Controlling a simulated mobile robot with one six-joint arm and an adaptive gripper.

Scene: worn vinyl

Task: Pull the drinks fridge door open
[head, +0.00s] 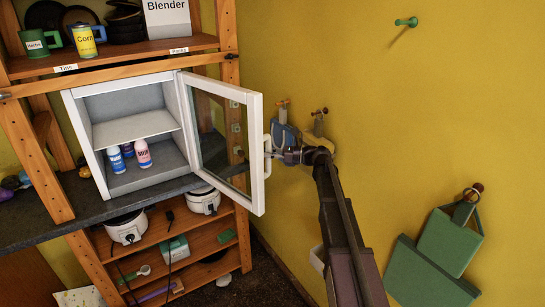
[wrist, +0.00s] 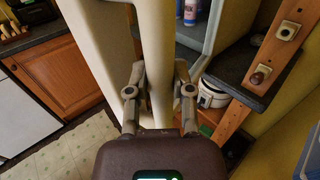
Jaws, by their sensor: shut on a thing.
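The white drinks fridge (head: 91,139) stands on a dark shelf in the head view. Its glass-paned door (head: 256,115) stands wide open, swung out to the right, and the interior is exposed. The pale handle (head: 267,150) is on the door's free edge; in the wrist view the handle (wrist: 160,60) runs as an upright bar between my fingers. My gripper (head: 276,154) is shut on the handle, with one finger on each side; it also shows in the wrist view (wrist: 160,86). Small bottles (head: 143,153) stand inside the fridge.
A wooden rack (head: 240,235) surrounds the fridge, with cookers (head: 124,228) below and cans and a blender box (head: 167,18) above. The yellow wall (head: 400,110) on the right carries pegs, hanging tools and green boards (head: 430,270). A wooden cabinet (wrist: 50,77) shows in the wrist view.

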